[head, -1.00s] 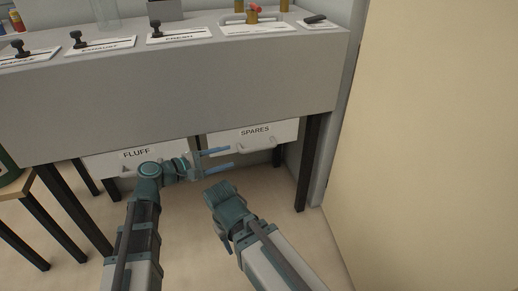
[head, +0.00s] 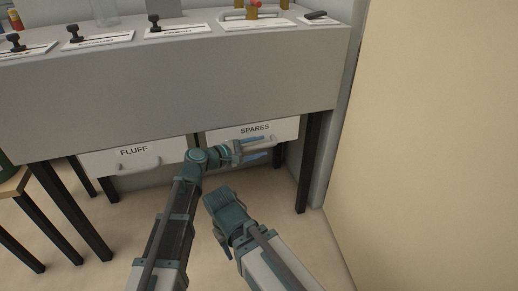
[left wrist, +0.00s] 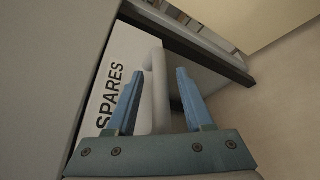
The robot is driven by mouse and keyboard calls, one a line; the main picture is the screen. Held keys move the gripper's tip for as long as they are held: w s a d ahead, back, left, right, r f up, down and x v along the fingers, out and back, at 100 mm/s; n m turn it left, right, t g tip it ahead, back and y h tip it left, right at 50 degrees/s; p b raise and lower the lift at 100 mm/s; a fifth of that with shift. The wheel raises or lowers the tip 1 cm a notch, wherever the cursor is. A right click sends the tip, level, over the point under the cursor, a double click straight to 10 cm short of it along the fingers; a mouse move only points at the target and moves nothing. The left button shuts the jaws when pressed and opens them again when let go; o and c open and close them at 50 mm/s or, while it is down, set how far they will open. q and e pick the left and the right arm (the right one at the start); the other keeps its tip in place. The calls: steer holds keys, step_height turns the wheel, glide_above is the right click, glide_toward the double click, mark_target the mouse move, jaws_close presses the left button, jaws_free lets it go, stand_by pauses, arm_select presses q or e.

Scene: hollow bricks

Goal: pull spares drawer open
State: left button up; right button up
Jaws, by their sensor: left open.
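The spares drawer (head: 285,130) is a white front labelled SPARES under the grey bench, at the right in the head view. It looks shut. Its label also shows in the left wrist view (left wrist: 118,92). My left gripper (head: 266,147) is open in front of the drawer, partly covering its handle. In the left wrist view the pale bar handle (left wrist: 159,90) lies between the two blue fingers (left wrist: 159,92), apart from the right one; whether the left one touches it I cannot tell. My right arm is low in the middle of the head view; its fingers cannot be made out.
The fluff drawer (head: 133,160) with its handle is to the left. A black bench leg (head: 308,165) stands just right of the spares drawer. A cream panel (head: 430,130) fills the right side. Levers stand on the bench top. The floor below the drawers is clear.

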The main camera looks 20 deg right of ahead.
arm_select(q)
steer(key=shift+d, duration=0.2)
jaws_close()
stand_by(1.4)
